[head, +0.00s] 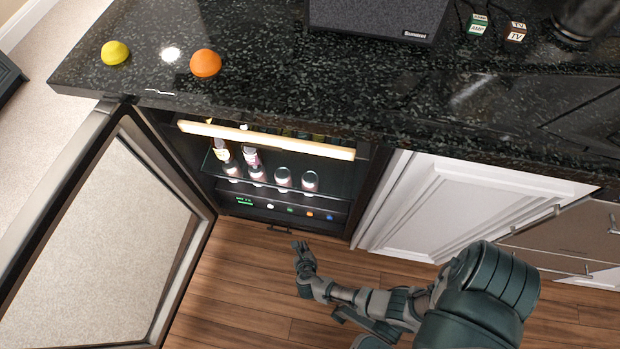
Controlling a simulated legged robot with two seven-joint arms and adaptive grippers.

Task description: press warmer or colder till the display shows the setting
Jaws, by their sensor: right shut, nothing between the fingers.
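An open under-counter fridge (285,232) has a control strip low inside it. A small green-lit display (245,201) sits at the strip's left; its digits are too small to read. To its right are a white button (270,206), a green button (290,210), an orange button (309,214) and a blue button (330,217). No labels are readable, so I cannot tell which is warmer or colder. My right gripper (299,244) is shut and empty, in front of and below the strip, apart from the buttons. My left gripper is not in view.
The fridge door (100,230) stands open to the left. Several bottles and cans (283,178) stand on the shelf above the strip. A black granite counter (250,95) overhangs the fridge, with a yellow fruit (115,53) and an orange (205,63) on it. White cabinets (450,205) stand right.

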